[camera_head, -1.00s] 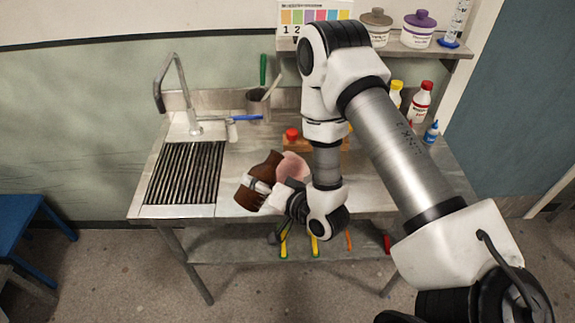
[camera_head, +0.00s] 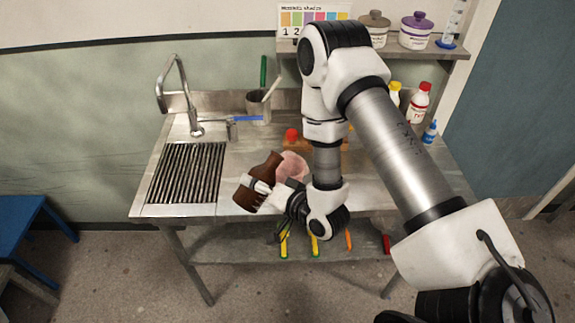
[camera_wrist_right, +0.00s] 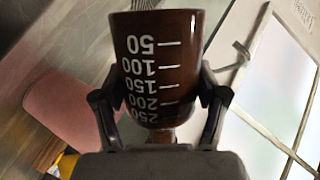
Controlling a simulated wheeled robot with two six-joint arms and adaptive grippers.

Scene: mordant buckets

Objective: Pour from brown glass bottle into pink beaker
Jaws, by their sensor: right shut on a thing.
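The brown glass bottle (camera_head: 268,170) is tilted over the counter, its neck to the upper right beside the pink beaker (camera_head: 293,165). My right gripper (camera_head: 257,186) is shut around the bottle's body. In the right wrist view the bottle (camera_wrist_right: 150,50) sits between both fingers of the right gripper (camera_wrist_right: 160,100), with white volume marks reading upside down. The pink beaker (camera_wrist_right: 75,105) shows at the left there, apart from the bottle's body. In the head view my wrist partly hides the beaker. The bottle's mouth and any liquid stream cannot be made out. My left gripper is not in view.
A sink with a tap (camera_head: 180,90) and a ribbed drainboard (camera_head: 185,172) lies left. A grey cup (camera_head: 257,105) with tools and a red-capped item (camera_head: 291,134) stand behind. Bottles (camera_head: 420,100) stand at right, under a shelf (camera_head: 390,48).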

